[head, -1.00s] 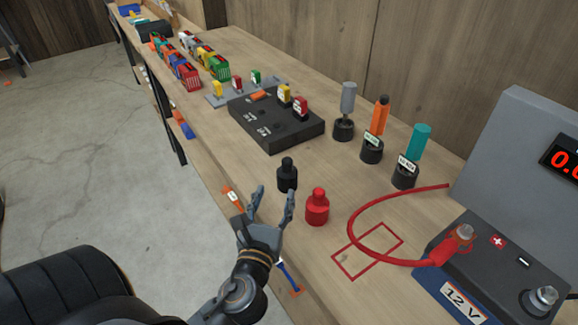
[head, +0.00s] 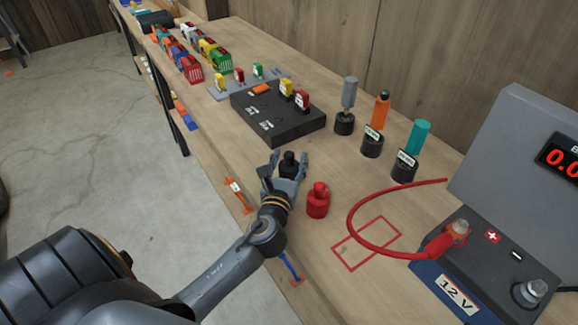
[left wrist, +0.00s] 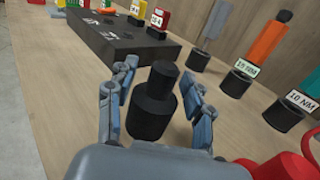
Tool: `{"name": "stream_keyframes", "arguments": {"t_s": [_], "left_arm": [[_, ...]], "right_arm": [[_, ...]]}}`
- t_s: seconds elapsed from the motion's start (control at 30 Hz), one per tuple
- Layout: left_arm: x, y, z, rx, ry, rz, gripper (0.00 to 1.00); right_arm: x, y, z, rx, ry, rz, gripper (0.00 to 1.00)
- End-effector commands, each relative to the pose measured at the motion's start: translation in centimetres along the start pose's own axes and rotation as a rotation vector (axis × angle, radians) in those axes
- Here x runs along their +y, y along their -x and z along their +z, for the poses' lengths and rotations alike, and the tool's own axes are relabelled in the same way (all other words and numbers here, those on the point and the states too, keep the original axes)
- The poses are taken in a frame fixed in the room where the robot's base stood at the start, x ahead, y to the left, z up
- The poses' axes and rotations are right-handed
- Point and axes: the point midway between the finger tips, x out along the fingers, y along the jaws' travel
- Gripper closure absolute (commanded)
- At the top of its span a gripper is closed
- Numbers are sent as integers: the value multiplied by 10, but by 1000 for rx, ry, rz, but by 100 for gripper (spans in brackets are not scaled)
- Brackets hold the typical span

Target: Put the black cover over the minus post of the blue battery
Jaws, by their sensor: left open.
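The black cover (head: 289,163) stands upright on the bench, left of the red cover (head: 317,200). My left gripper (head: 284,168) is open, with its fingers on either side of the black cover. In the left wrist view the black cover (left wrist: 155,102) stands between the spread fingers (left wrist: 155,95), with gaps visible. The blue battery (head: 452,290) is at the lower right. Its minus post (head: 530,292) is bare metal beside the minus mark. A red cable clamp sits on its plus post (head: 460,228). My right gripper is not in view.
A red outlined rectangle (head: 345,266) lies on the bench between the red cover and the battery, with the red cable (head: 353,215) arching past it. A black block (head: 270,133) and several upright tools in black holders (head: 372,146) stand behind. The bench's front edge runs under my left arm.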

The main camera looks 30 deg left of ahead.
Motion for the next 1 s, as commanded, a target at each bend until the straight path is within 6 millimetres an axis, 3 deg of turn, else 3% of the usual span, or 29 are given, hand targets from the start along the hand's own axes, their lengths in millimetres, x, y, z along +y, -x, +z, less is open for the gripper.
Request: {"name": "stream_keyframes", "arguments": {"t_s": [0.1, 0.33, 0.73, 1.0], "left_arm": [[0, 0, 0, 0, 0, 0, 52], [0, 0, 0, 0, 0, 0, 99], [0, 1, 4, -1, 0, 0, 100], [0, 5, 40, -5, 1, -2, 100]], "right_arm": [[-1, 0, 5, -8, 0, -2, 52], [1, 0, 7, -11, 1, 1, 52], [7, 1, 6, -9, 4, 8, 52], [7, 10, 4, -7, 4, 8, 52]]}}
